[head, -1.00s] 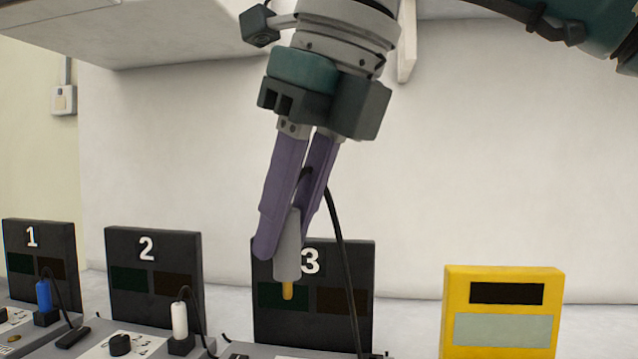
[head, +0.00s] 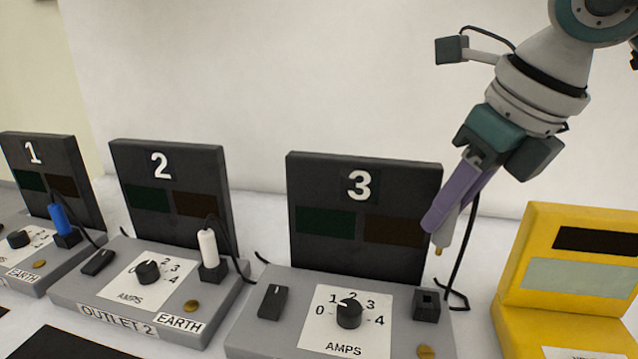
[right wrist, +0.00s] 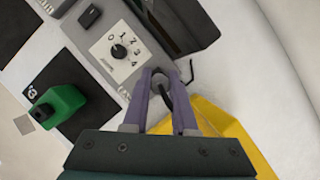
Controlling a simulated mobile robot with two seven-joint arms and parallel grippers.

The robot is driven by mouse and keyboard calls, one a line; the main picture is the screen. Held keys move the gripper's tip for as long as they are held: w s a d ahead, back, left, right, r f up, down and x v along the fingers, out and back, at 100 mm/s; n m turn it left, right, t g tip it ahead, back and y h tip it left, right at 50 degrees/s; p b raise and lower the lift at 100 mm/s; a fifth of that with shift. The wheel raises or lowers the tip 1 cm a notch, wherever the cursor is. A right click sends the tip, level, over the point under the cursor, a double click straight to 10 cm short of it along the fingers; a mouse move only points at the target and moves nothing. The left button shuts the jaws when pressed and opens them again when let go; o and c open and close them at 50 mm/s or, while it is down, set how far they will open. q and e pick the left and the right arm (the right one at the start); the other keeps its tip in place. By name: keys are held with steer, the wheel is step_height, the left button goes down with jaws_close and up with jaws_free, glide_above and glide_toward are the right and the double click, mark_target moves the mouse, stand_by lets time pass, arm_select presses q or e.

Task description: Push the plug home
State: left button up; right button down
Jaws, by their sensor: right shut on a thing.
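A grey plug (head: 445,232) with a brass tip pointing down is in my right gripper (head: 436,230), whose purple fingers are shut on it. A black cable hangs from the plug. The plug is in the air, above and a little right of the black socket (head: 427,306) on the third outlet box (head: 268,337). The socket looks empty, with a dark square hole in its top. The right wrist view shows the plug (right wrist: 161,84) end-on between the two fingers. My left gripper is not in view.
Outlet 2 (head: 215,315) has a white plug (head: 207,248) in its socket; outlet 1 has a blue plug (head: 58,219). A yellow meter (head: 522,270) stands right of outlet 3. A green block (right wrist: 62,108) sits on a black mat in the right wrist view. Upright panel 3 (head: 335,260) rises behind its box.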

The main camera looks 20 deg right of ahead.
mark_target(450, 240)
steer(key=shift+s, duration=0.1)
steer(key=shift+f, duration=0.2)
step_height(450, 240, down, 6)
steer(key=b, duration=0.5)
steer(key=shift+r+b, duration=0.25)
steer(key=shift+b, duration=0.05)
steer(key=shift+b, duration=0.3)
stand_by(1.3)
steer(key=shift+f+b, duration=1.45)
steer(key=shift+f, duration=0.05)
steer(key=c, duration=0.6)
jaws_free()
steer(key=shift+c, duration=0.2)
steer(key=shift+r, duration=0.1)
steer(key=v, duration=1)
steer(key=shift+p, duration=0.45)
